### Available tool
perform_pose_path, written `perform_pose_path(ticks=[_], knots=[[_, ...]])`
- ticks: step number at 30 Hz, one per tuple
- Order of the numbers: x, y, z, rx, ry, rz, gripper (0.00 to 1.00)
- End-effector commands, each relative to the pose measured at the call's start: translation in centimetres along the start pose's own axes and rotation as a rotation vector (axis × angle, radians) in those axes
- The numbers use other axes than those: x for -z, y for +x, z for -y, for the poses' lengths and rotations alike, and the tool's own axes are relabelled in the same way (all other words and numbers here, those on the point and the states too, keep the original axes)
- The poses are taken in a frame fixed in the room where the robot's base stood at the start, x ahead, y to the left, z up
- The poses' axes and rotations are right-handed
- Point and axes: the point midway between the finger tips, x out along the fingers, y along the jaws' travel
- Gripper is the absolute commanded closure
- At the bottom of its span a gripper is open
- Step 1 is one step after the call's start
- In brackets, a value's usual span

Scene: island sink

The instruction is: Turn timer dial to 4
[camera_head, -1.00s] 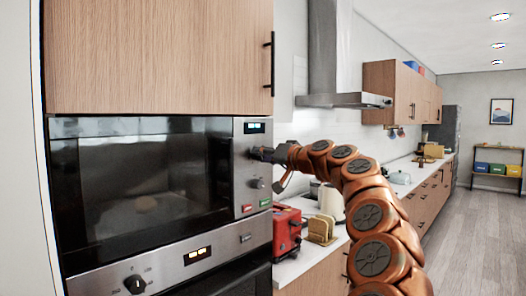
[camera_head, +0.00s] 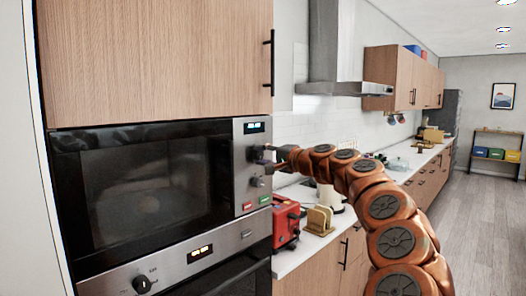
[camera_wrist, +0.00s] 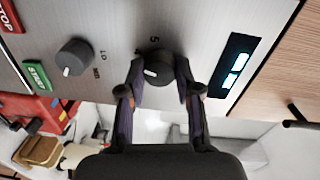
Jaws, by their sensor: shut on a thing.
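The microwave's upper dark round dial (camera_wrist: 155,68) sits on the steel control panel below the display. My gripper (camera_wrist: 153,84) is shut on this dial, with one finger on each side of it. In the head view my gripper (camera_head: 262,155) covers most of the dial. A second dial (camera_wrist: 75,57), with small print beside it, shows left of the gripper in the wrist view; in the head view it is the lower dial (camera_head: 257,182). I cannot tell which is labelled timer.
The lit display (camera_wrist: 234,65) lies close to the right finger in the wrist view. The green start button (camera_head: 264,200) and red stop button (camera_head: 247,206) are below the dials. A red toaster (camera_head: 286,222) stands on the counter under my arm. The floor at right is clear.

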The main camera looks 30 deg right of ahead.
Motion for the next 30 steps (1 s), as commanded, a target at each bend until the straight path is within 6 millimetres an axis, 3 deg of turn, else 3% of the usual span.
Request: perform_pose_path(ticks=[20, 21, 27, 30], knots=[[0.03, 0.01, -0.02, 0.001, 0.064, 0.002, 1.0], [0.03, 0.0, -0.02, 0.001, 0.064, 0.002, 0.65], [0.03, -0.01, -0.01, 0.001, 0.063, 0.002, 0.44], [0.03, -0.01, -0.01, 0.001, 0.063, 0.002, 0.41]])
